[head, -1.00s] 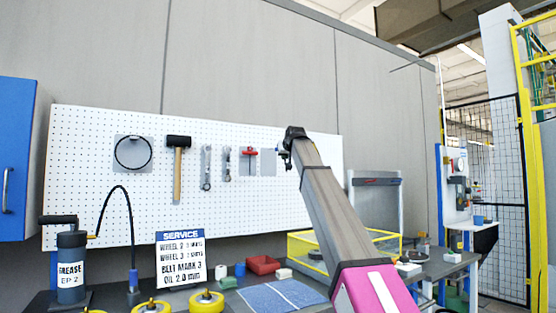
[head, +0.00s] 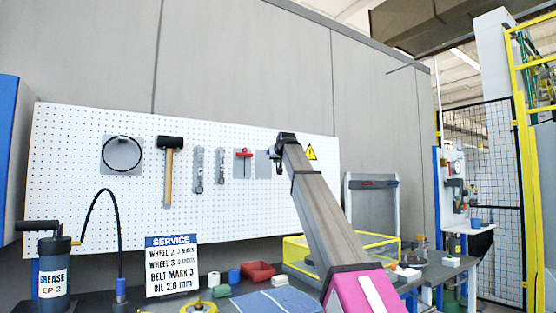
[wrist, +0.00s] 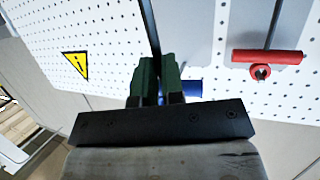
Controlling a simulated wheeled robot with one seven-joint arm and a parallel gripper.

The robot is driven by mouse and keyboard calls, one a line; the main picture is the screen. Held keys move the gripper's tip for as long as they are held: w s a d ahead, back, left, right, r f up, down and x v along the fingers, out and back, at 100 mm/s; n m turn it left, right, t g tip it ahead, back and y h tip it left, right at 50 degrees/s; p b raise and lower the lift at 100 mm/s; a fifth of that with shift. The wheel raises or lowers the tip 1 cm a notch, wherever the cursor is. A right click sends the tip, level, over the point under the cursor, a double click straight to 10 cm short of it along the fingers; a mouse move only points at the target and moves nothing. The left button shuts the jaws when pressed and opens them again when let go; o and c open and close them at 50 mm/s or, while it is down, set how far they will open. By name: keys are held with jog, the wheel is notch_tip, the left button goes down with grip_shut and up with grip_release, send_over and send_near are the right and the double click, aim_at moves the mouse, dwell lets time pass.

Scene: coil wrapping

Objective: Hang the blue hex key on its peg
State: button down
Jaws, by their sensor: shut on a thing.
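The blue hex key (wrist: 193,88) shows in the wrist view as a blue piece beside and behind the right finger; most of it is hidden. My gripper (wrist: 157,75), with dark green fingers, is shut on it in front of the pegboard. A dark bar runs up the picture from behind the fingers; I cannot tell whether it is the key's shaft. In the head view my gripper (head: 276,154) is small and partly hidden by my arm, beside a bare grey panel (head: 262,166). The blue key's peg is not clearly visible.
A red T-handled key (wrist: 285,57) hangs close to the right in the wrist view. Wrenches (head: 198,170) and a hammer (head: 171,170) hang farther left on the pegboard (head: 75,150). A yellow warning sign (head: 311,152) is right of my gripper. The bench below is cluttered.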

jog(key=shift+w+a+f, duration=0.1)
jog(key=shift+w+a, duration=0.65)
jog(key=shift+w, duration=0.3)
jog(key=shift+w+a+f, duration=0.1)
jog(key=shift+w+a, duration=0.6)
jog(key=shift+w, duration=0.4)
jog(key=shift+w+a, duration=0.75)
jog(key=shift+w, duration=0.3)
jog(key=c, duration=1.2)
grip_release()
jog(key=shift+o, duration=0.2)
jog(key=v, duration=1.1)
